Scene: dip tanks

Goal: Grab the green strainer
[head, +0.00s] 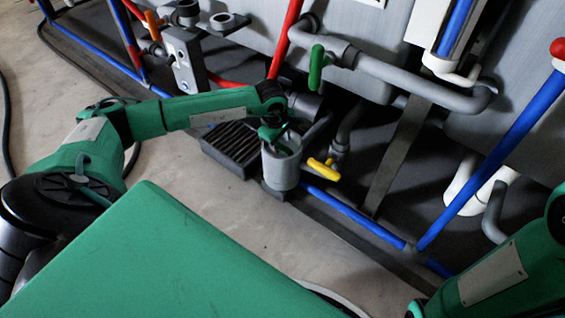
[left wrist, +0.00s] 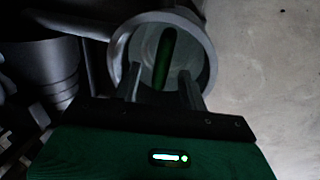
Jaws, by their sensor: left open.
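The green strainer shows in the left wrist view as a dark green upright bar (left wrist: 164,58) inside a round grey cup (left wrist: 207,50). In the head view the same grey cup (head: 281,172) stands at the middle, its inside partly covered by my left gripper (head: 279,143). My left gripper is right over the cup's mouth, pointing down. In the left wrist view its two fingers (left wrist: 160,88) are apart, near the cup's rim, with the green bar between and beyond them. I cannot tell whether they touch it. My right arm is at the lower right of the head view; its gripper is out of frame.
A yellow valve handle (head: 322,168) sits just right of the cup, and a black ribbed grate (head: 234,145) just left. A green valve handle (head: 316,68), grey pipes (head: 415,80) and blue pipes (head: 352,212) are close around. The floor (head: 200,190) in front is clear.

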